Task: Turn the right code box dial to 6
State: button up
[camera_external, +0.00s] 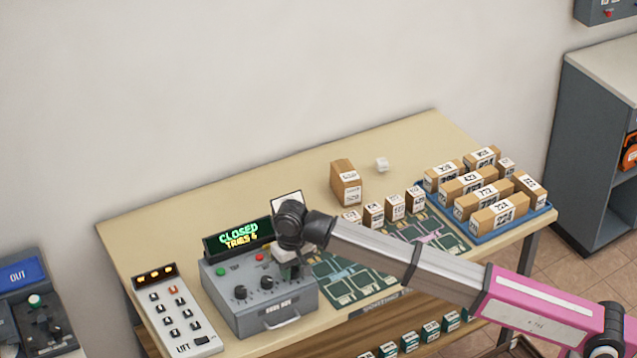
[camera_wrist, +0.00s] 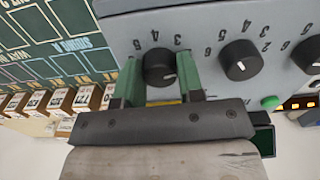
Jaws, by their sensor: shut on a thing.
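The grey code box (camera_external: 262,300) stands on the table with a lit display reading "CLOSED" and "TRIES 6" (camera_external: 239,236). Its left dial (camera_external: 240,292) and middle dial (camera_external: 267,282) are black knobs. In the external view my gripper (camera_external: 287,257) is over the box's right side and hides the right dial. In the wrist view the picture is turned round, and the right dial (camera_wrist: 160,66) sits between my gripper's green fingers (camera_wrist: 160,78). My gripper is shut on this dial. Its white mark points down and right in that view; the number it marks is unclear.
A lift keypad (camera_external: 172,312) stands left of the box. A green sorting mat (camera_external: 352,281), small cartons (camera_external: 373,212) and a blue tray (camera_external: 485,238) of parcels lie to the right. The back of the table is mostly clear.

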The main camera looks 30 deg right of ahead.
jog(key=n, duration=0.4)
jog(key=shift+n, duration=0.3)
jog(key=n, duration=0.3)
jog(key=shift+n, duration=0.3)
jog(key=n, duration=0.3)
jog(key=shift+n, duration=0.3)
jog(key=n, duration=0.3)
jog(key=shift+n, duration=0.3)
jog(key=n, duration=0.4)
jog(key=shift+n, duration=0.3)
jog(key=n, duration=0.3)
jog(key=shift+n, duration=0.3)
jog(key=n, duration=0.3)
jog(key=shift+n, duration=2.1)
